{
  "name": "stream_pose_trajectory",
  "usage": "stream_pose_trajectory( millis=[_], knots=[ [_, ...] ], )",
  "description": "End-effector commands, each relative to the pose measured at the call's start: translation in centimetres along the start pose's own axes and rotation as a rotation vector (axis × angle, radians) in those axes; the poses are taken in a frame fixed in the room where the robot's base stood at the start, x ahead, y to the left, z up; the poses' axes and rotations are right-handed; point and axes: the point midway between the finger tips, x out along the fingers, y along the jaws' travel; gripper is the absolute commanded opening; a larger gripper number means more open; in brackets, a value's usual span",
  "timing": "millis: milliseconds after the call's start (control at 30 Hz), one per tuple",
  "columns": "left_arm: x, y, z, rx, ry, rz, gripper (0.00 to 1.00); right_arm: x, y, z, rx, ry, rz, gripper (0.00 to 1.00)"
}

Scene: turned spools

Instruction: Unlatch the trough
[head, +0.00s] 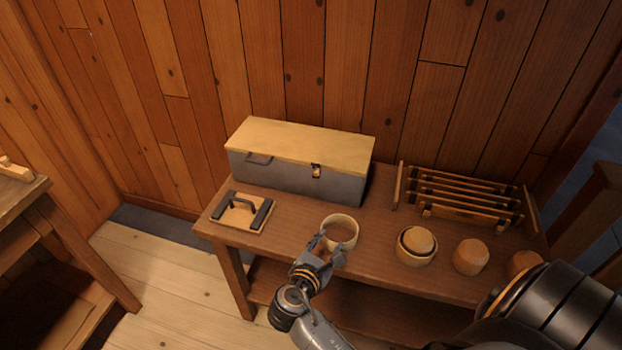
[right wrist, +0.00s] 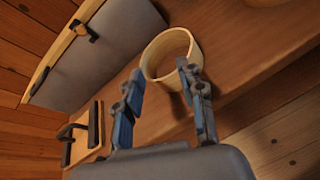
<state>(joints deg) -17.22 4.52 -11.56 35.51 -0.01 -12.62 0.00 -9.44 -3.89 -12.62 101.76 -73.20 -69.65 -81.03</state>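The trough (head: 290,178) is a long grey box with a pale wooden lid (head: 300,140), standing at the back of the bench against the wall. The lid is down. A small dark latch (head: 316,171) sits on its front, right of the middle; it also shows in the right wrist view (right wrist: 84,31). Whether the latch is fastened is too small to tell. My right gripper (head: 327,240) is open, in front of the trough and close to a pale round cup (head: 342,231). In the right wrist view its fingers (right wrist: 160,72) are apart with the cup just beyond. My left gripper is out of view.
A board with a dark handle (head: 240,212) lies at the bench's left end. A second cup (head: 416,252) with a wooden piece in it, wooden spools (head: 470,257) and a slatted rack (head: 465,195) stand right. Bench (head: 290,232) is bare between trough and near cup.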

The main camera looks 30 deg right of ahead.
Motion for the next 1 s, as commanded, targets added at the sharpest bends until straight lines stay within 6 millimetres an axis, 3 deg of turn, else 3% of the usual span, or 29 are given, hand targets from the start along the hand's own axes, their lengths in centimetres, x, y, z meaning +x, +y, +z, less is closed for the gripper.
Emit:
stream_pose_trajectory(
  millis=[200,300,433,567,1000],
  knots=[
    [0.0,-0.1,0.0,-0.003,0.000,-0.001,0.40,-0.8,6.8,1.9,-0.505,-0.253,0.097,0.39],
    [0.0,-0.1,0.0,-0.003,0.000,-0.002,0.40,-1.3,8.5,2.3,-0.634,-0.324,0.110,0.39],
    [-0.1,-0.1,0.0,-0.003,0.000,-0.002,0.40,-1.1,9.3,2.7,-0.688,-0.355,0.112,0.39],
    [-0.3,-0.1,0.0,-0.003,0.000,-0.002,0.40,0.4,9.6,3.2,-0.688,-0.355,0.112,0.39],
    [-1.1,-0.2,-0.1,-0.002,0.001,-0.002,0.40,8.8,11.5,5.8,-0.685,-0.353,0.111,0.39]
  ],
)
